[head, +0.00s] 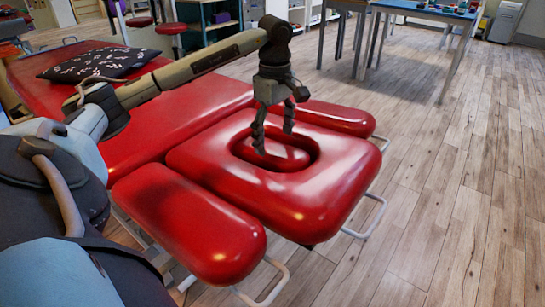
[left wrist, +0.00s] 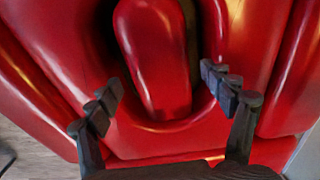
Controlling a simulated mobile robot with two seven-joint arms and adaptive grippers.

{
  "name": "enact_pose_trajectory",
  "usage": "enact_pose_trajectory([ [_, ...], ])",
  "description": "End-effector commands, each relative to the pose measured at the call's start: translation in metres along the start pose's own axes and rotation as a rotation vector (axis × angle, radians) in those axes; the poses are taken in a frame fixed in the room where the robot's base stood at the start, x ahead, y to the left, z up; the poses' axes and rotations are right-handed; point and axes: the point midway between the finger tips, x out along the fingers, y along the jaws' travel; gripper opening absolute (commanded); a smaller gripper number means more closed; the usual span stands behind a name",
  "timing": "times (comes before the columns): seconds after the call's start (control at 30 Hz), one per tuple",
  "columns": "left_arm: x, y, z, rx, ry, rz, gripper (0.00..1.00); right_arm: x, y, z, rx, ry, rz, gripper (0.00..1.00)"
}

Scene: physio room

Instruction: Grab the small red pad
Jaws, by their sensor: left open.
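The small red pad (head: 284,157) is a glossy, rounded oval lying in the oval opening of the red headrest section (head: 325,188) of a treatment table. My left gripper (head: 273,139) points down over this opening, open, with its two fingers apart. In the left wrist view the small red pad (left wrist: 155,60) is long and rounded, and its near end lies between the fingers of my left gripper (left wrist: 163,82). Whether either finger touches the pad I cannot tell. My right gripper does not show.
Red side cushions (head: 190,222) flank the headrest section. A dark patterned pillow (head: 98,62) lies further back on the red table (head: 185,105). A blue-topped table (head: 425,10) stands at the back right. The wooden floor (head: 450,190) on the right is clear.

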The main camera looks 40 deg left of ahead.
Motion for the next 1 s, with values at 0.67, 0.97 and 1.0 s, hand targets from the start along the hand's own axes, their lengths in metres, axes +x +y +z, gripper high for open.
enact_pose_trajectory([
  [0.67,0.070,0.000,-0.006,0.000,0.001,0.000,0.81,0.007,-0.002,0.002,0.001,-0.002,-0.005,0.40],
  [0.97,0.070,0.000,-0.006,0.000,0.001,-0.001,0.60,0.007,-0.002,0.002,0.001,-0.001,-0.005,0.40],
  [1.0,0.070,0.000,-0.006,0.000,0.001,-0.001,0.55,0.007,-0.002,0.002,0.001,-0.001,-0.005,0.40],
])
